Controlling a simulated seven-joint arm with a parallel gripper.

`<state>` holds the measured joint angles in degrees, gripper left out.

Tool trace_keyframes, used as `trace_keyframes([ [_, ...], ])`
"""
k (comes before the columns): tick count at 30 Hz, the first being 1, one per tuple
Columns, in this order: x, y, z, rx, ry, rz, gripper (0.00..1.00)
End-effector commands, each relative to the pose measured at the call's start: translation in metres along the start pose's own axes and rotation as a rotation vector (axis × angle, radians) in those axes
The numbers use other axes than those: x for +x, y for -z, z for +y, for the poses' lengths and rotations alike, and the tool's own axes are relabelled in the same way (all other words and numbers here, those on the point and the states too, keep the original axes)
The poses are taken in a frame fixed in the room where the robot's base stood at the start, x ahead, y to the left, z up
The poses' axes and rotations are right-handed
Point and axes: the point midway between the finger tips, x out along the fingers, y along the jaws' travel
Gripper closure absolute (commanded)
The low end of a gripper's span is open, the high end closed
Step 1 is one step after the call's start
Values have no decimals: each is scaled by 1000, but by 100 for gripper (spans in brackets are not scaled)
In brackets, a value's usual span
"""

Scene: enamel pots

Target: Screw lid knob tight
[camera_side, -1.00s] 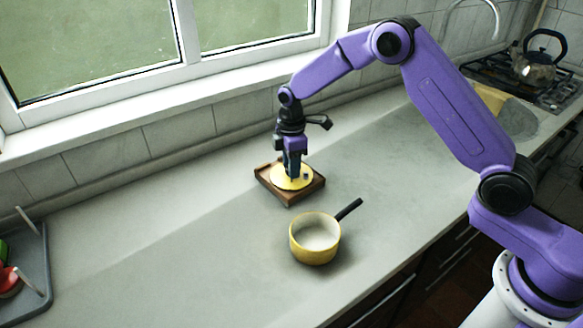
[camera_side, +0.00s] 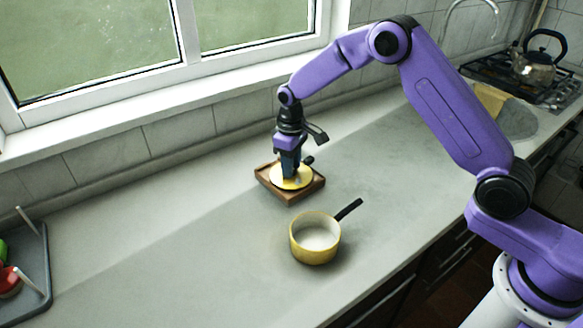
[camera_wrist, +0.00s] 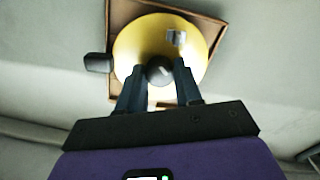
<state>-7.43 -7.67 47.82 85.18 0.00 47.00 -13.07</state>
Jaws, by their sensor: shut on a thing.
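The yellow lid (camera_side: 303,182) lies on a square brown wooden tray (camera_side: 274,189) on the counter. In the wrist view the lid (camera_wrist: 140,38) fills most of the tray (camera_wrist: 113,14). A dark round knob (camera_wrist: 159,69) stands at the lid's middle. My gripper (camera_wrist: 158,75) points down over the lid, its two fingers on either side of the knob and shut on it. In the side view my gripper (camera_side: 290,175) hides the knob. Whether the knob sits fully down on the lid cannot be told.
A yellow saucepan (camera_side: 315,250) with a black handle stands in front of the tray, open and upright. A grey rack (camera_side: 45,262) is at the far left. A kettle (camera_side: 535,65) stands on the stove at the back right. The counter between is clear.

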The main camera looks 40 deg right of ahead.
Motion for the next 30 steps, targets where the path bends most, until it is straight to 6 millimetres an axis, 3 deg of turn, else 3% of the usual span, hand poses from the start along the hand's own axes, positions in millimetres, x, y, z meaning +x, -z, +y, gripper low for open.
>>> trace_keyframes([
  [18,0,0,0,687,0,1,83],
  [29,0,0,0,771,0,1,83],
  [30,0,0,0,771,0,1,53],
])
